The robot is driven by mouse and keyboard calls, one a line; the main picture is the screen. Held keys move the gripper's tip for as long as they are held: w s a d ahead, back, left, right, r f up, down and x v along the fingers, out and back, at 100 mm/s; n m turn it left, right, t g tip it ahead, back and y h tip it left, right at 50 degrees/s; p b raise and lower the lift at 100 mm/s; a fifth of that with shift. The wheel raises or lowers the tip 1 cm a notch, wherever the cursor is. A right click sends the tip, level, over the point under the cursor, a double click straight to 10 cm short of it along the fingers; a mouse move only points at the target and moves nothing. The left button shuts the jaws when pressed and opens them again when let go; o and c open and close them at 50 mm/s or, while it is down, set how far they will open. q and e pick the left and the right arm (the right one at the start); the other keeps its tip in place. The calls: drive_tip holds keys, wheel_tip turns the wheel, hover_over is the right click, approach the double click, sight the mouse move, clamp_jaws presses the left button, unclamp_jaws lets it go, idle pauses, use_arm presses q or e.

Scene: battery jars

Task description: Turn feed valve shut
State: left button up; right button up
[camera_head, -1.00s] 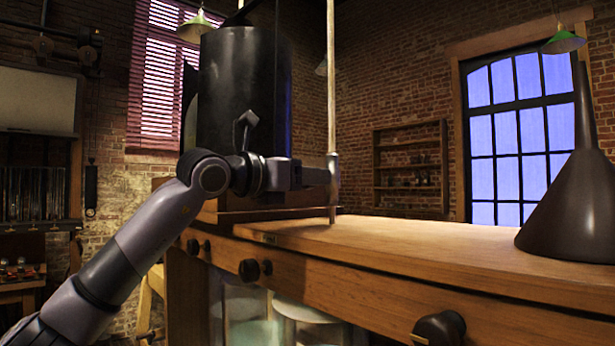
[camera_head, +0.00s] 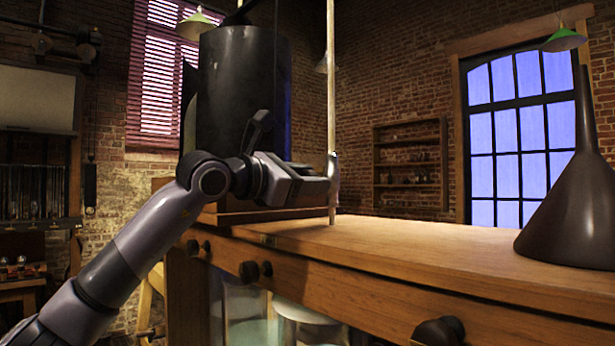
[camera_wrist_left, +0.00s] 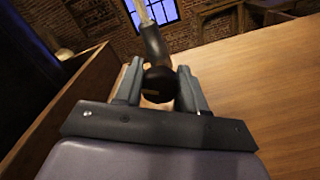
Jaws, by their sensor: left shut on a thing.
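My left gripper (camera_head: 325,180) reaches in from the left, beside the foot of a thin pale upright pipe (camera_head: 331,80). In the left wrist view its two fingers (camera_wrist_left: 160,78) are shut on a dark rounded fitting (camera_wrist_left: 157,84), which looks to be the feed valve's handle. A dark neck rises from the fitting toward the pale pipe (camera_wrist_left: 142,10). In the head view the gripper mostly hides the fitting, so the valve's exact angle cannot be told. My right gripper is not in view.
A large black cylinder (camera_head: 236,90) stands behind my left wrist on a wooden base. A dark funnel-shaped vessel (camera_head: 570,210) stands on the wooden bench top (camera_head: 430,245) at the right. Black knobs (camera_head: 250,271) line the bench front, above glass jars (camera_head: 245,305). The bench middle is clear.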

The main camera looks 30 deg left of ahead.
use_arm(q)
drive_tip(key=m+p, duration=0.1)
drive_tip(key=m, duration=0.5)
drive_tip(key=shift+s+r+m, duration=0.1)
drive_tip(key=shift+r+m, duration=0.05)
drive_tip(key=shift+m, duration=0.15)
drive_tip(key=m+p, duration=0.1)
drive_tip(key=m, duration=0.2)
drive_tip(key=shift+d, duration=0.1)
drive_tip(key=shift+f+m, duration=0.2)
drive_tip(key=shift+m, duration=1)
drive_tip(key=o, duration=1)
